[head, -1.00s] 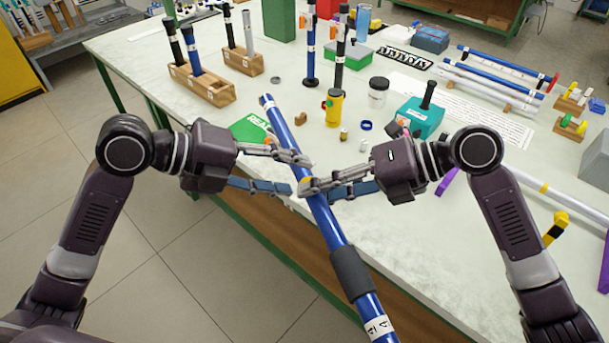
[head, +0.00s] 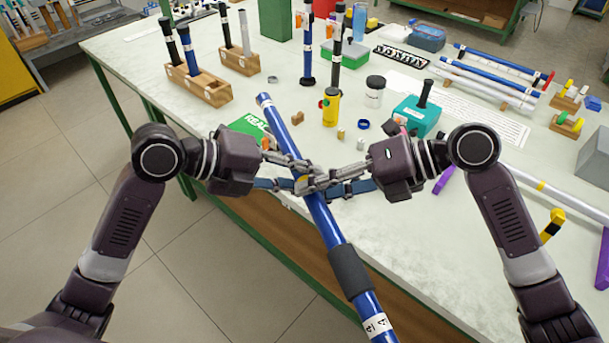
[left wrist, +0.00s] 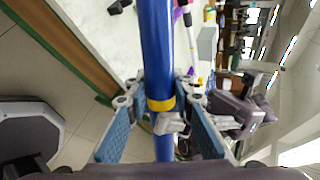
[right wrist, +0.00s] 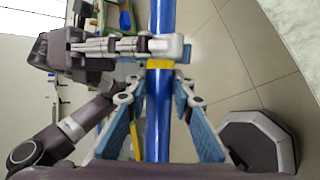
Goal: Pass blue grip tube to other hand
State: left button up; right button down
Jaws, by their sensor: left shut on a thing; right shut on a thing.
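The blue grip tube (head: 318,213) is a long blue rod with a dark grey sleeve (head: 350,272), a yellow band and white labels near its lower end. It slants from the table edge toward me. My right gripper (head: 306,184) is shut on it near the yellow band, coming from the right. My left gripper (head: 298,172) is shut on it from the left, at nearly the same place. The fingers of both grippers overlap around the tube. The tube also shows upright in the left wrist view (left wrist: 157,50) and in the right wrist view (right wrist: 159,110).
The pale table (head: 240,108) holds wooden blocks with upright rods (head: 205,88), a yellow bottle (head: 330,107), a clear jar (head: 375,92) and a teal box (head: 416,118). A green board (head: 247,126) lies near the left edge. The floor in front is clear.

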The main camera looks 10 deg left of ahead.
jog(key=c, duration=1.6)
grip_release()
